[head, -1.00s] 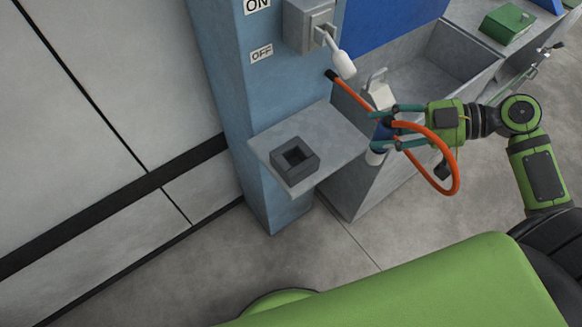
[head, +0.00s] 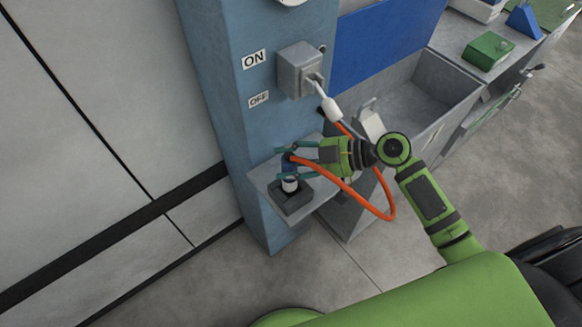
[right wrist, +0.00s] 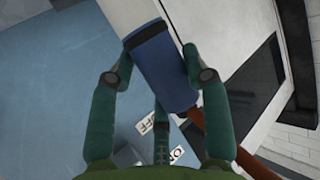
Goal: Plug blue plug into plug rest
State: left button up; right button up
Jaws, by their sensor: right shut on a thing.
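The blue plug (head: 289,164) has a white lower end (head: 290,184) and an orange cable. My right gripper (head: 292,163) is shut on it and holds it roughly upright, white end down, over the plug rest. The plug rest (head: 293,207) is a dark grey block on the small grey shelf. The white end covers its opening, so I cannot tell whether it has entered. In the right wrist view the blue plug (right wrist: 162,70) lies between the fingers (right wrist: 158,62). My left gripper is not in view.
The shelf (head: 327,188) juts from a blue column with a grey switch box (head: 301,69) and ON and OFF labels. The switch lever (head: 329,107) hangs near my right arm. The orange cable (head: 360,199) loops below my gripper. A grey basin (head: 428,91) stands right.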

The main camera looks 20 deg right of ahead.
notch_tip(320, 180, down, 4)
jog(key=shift+d+r+p, duration=0.1)
jog(key=shift+r+p, duration=0.05)
jog(key=shift+p, duration=0.35)
jog(key=shift+f, duration=0.4)
jog(key=shift+f, duration=0.15)
jog(key=o, duration=1.1)
